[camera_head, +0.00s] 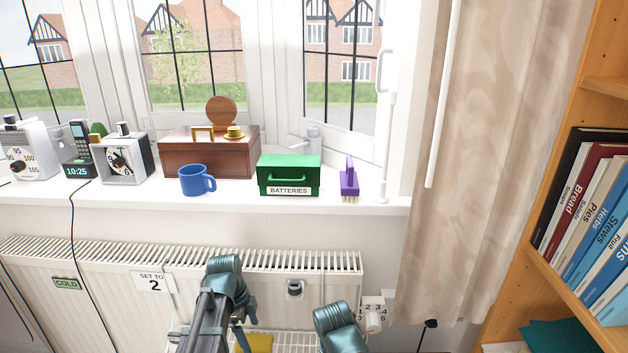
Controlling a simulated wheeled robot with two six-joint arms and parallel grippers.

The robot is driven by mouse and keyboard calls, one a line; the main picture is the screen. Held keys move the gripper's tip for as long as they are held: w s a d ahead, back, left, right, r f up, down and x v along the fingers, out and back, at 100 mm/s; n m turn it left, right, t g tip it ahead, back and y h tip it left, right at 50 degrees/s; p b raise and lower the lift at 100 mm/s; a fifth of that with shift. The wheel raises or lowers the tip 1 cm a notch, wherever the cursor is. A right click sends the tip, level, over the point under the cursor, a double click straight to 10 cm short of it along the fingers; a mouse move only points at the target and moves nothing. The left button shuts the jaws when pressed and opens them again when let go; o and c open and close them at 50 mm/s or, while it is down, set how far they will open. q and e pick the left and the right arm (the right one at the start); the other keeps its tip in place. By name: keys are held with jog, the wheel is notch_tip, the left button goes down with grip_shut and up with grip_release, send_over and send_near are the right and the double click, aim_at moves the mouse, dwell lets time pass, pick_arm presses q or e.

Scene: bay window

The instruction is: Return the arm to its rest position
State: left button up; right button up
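My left arm (223,290) comes up from the bottom edge in front of the radiator. It bends at a teal joint and points down. Dark parts that look like my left gripper (243,338) show below the joint, low in the view. Whether its fingers are open or shut is not clear. My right arm (336,328) shows only as a teal link at the bottom edge, and its gripper is out of view. Neither arm touches anything on the sill.
The sill (350,203) holds a blue mug (196,180), a green batteries box (289,177), a purple brush (349,181), a wooden chest (185,156) and dials. Below is the radiator (130,262). A yellow thing (259,343) lies beside my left gripper. A bookcase (560,280) stands right.

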pick_arm(q)
jog(key=s+a+r+p, duration=0.1)
jog(key=s+a, duration=0.6)
jog(key=s, duration=0.5)
jog(key=shift+a, duration=0.35)
